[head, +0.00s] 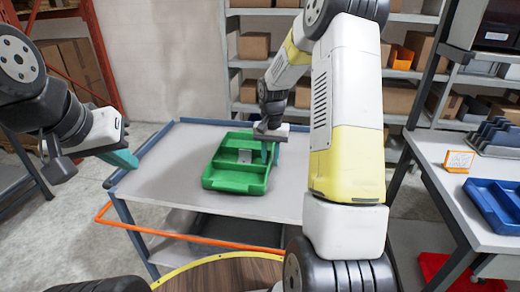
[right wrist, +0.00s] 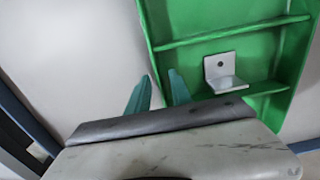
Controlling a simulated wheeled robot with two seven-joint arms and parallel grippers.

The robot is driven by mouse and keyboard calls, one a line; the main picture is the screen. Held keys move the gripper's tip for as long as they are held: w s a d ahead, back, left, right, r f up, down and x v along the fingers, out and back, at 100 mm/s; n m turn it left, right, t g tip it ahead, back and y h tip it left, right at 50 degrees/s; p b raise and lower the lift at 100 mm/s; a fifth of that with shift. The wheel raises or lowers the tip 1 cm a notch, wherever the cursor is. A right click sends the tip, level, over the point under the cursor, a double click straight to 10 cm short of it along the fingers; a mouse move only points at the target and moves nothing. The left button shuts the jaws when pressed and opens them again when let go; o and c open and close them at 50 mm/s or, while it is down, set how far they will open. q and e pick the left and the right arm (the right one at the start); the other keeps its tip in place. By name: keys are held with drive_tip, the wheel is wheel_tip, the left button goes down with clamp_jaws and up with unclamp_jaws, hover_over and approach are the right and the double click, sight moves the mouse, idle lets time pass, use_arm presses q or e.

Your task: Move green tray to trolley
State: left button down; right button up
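The green tray (head: 238,183), with several compartments, rests on the grey top of the blue-rimmed trolley (head: 165,176). A small metal bracket (head: 244,156) lies in the tray; it also shows in the right wrist view (right wrist: 222,77). My right gripper (head: 270,152) is at the tray's right side wall, pointing down. In the right wrist view its teal fingers (right wrist: 158,82) are apart, one on each side of the tray's wall (right wrist: 150,35), with a gap visible between them. My left gripper (head: 122,158) is near the trolley's left edge, away from the tray; its finger opening cannot be made out.
The trolley has an orange handle bar (head: 190,236) along its near side and a lower shelf. At right, a table (head: 445,190) holds a blue tray (head: 495,205) and an orange-framed sign (head: 458,161). Shelves with cardboard boxes (head: 254,45) stand behind. The trolley top is clear left of the tray.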

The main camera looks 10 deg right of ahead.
drive_tip(key=s+a+r+n+t, duration=0.1)
drive_tip(key=s+r, duration=0.1)
drive_tip(key=r, duration=0.7)
drive_tip(key=s+a+r, duration=0.1)
drive_tip(key=s+r, duration=0.2)
drive_tip(key=r, duration=0.6)
drive_tip(key=s+a+r+n+t+y, duration=0.1)
drive_tip(key=s+a+r+n+t, duration=0.1)
drive_tip(key=s, duration=0.8)
drive_tip(key=s+a+r+n+t+y, duration=0.1)
drive_tip(key=s+a+r+n+t, duration=0.1)
drive_tip(key=s, duration=0.8)
drive_tip(key=shift+s+a+r+t, duration=0.15)
drive_tip(key=shift+s+r+t, duration=0.15)
drive_tip(key=shift+r+t, duration=0.25)
